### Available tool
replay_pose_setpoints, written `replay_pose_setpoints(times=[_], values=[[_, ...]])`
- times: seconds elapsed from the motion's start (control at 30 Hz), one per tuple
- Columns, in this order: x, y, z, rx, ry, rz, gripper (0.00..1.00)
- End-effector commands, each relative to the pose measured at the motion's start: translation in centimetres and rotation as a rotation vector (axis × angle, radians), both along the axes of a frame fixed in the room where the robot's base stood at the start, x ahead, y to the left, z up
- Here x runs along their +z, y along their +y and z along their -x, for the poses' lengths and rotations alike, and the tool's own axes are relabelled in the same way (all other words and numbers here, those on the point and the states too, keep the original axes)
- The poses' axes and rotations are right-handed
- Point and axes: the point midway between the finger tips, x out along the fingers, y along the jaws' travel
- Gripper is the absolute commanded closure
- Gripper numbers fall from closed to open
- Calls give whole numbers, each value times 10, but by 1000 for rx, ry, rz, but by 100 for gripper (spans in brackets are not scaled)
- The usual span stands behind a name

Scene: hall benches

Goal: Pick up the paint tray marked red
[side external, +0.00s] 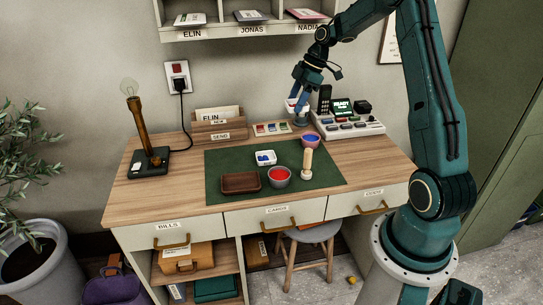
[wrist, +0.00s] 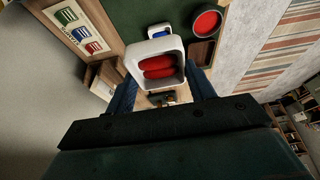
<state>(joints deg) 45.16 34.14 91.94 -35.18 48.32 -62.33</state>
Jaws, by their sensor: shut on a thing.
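My gripper (side external: 298,108) is over the back of the bench, right of the picture card. It is shut on a small white paint tray with red paint (wrist: 157,66), which sits between the two blue fingers in the wrist view. In the side view the white tray (side external: 291,103) is partly hidden by the fingers and appears to be above the bench top. A similar white paint tray with blue paint (side external: 264,158) rests on the green mat; it also shows in the wrist view (wrist: 160,30). I cannot read any marking on either tray.
A picture card (side external: 272,129), letter holder (side external: 218,128), lamp (side external: 148,160) and white device (side external: 345,126) stand around.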

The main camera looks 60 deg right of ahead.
Motion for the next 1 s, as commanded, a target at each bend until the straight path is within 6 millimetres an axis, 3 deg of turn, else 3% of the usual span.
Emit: replay_pose_setpoints(times=[0.2, 0.77, 1.0], values=[[10, 0, 0, 1, 0, 0, 69], [10, 1, 0, 1, 0, 0, 69], [7, 15, -8, -34, 1, -1, 69]])
